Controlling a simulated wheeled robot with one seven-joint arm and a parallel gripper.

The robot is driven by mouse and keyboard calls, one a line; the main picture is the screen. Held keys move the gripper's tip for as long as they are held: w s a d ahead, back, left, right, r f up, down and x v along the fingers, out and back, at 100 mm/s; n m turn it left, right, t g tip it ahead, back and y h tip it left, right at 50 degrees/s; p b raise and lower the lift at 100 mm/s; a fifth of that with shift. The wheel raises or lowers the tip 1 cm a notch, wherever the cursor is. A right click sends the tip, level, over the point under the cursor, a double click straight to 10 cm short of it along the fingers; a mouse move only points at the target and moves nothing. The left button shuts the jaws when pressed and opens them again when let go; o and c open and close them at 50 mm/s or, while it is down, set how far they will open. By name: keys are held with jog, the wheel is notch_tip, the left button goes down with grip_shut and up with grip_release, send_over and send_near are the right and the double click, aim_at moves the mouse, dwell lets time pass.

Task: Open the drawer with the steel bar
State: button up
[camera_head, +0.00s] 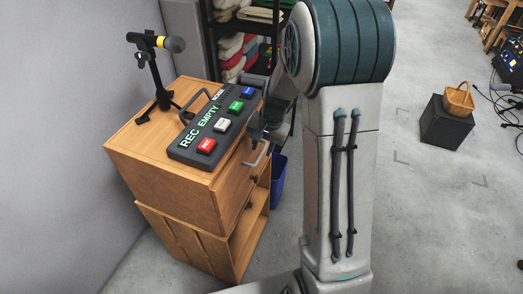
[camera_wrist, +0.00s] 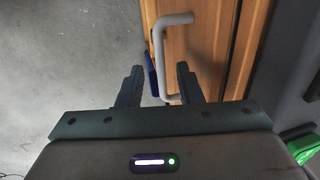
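The steel bar (camera_wrist: 158,55) is a pale U-shaped handle on the wooden drawer front (camera_wrist: 205,50) in the wrist view. In the head view the bar (camera_head: 261,154) juts from the upper front of the wooden cabinet (camera_head: 165,180). The drawer looks shut there. My gripper (camera_wrist: 157,72) is open, with one dark finger on each side of the bar's lower part in the wrist view. I see a gap on both sides; contact is not visible. In the head view my gripper (camera_head: 264,135) is just above the bar, partly hidden by my arm.
A recorder box (camera_head: 215,125) with coloured buttons and a microphone on a stand (camera_head: 158,70) sit on the cabinet top. A second, dark knob (camera_head: 250,205) is lower on the front. A blue bin (camera_head: 279,180) stands beside the cabinet.

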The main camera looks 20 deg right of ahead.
jog(key=shift+w+a+f, duration=0.15)
jog(key=shift+a+f, duration=0.05)
jog(key=shift+f, duration=0.9)
grip_shut()
